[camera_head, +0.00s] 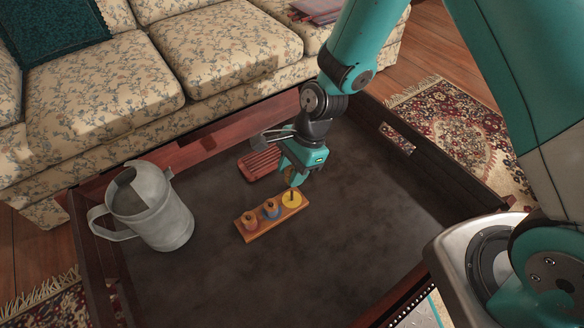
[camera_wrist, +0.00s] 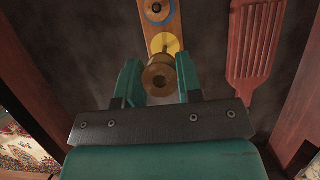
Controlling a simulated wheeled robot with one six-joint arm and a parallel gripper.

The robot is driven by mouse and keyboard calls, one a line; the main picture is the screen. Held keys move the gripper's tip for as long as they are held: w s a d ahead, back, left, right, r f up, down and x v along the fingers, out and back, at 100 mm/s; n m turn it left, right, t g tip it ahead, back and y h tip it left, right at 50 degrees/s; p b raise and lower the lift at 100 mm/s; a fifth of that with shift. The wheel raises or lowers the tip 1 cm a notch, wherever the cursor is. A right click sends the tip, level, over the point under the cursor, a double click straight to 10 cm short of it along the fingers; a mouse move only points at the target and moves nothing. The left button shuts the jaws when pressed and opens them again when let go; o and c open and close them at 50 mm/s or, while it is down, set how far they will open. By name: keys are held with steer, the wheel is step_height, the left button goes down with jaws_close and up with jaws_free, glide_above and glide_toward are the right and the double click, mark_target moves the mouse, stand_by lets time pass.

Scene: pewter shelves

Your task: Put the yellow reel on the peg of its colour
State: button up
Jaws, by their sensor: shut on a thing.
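My gripper (camera_head: 292,174) is shut on the yellow reel, which shows end-on as a brownish-gold reel (camera_wrist: 159,79) between the two fingers in the wrist view. In the head view it is mostly hidden by the fingers. The wooden peg board (camera_head: 263,226) lies below on the tray. Its yellow disc (camera_head: 292,199) has a bare upright peg and is at the right end. The held reel is above and close to this disc; the exact gap cannot be told.
A red slotted wooden piece (camera_head: 259,163) lies behind the board, close to my gripper. A grey metal watering can (camera_head: 153,212) stands at the left. The dark tray (camera_head: 345,250) has raised wooden walls; its front and right are clear. A floral sofa (camera_head: 110,85) stands behind.

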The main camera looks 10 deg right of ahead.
steer(key=shift+r+p, duration=0.15)
steer(key=shift+p, duration=0.2)
steer(key=shift+f+b, duration=0.8)
steer(key=shift+f, duration=1.5)
steer(key=shift+f, duration=1.55)
steer(key=o, duration=1)
steer(key=p+v, duration=0.4)
steer(key=v, duration=1.3)
steer(key=shift+d+r, duration=0.15)
steer(key=shift+d, duration=0.05)
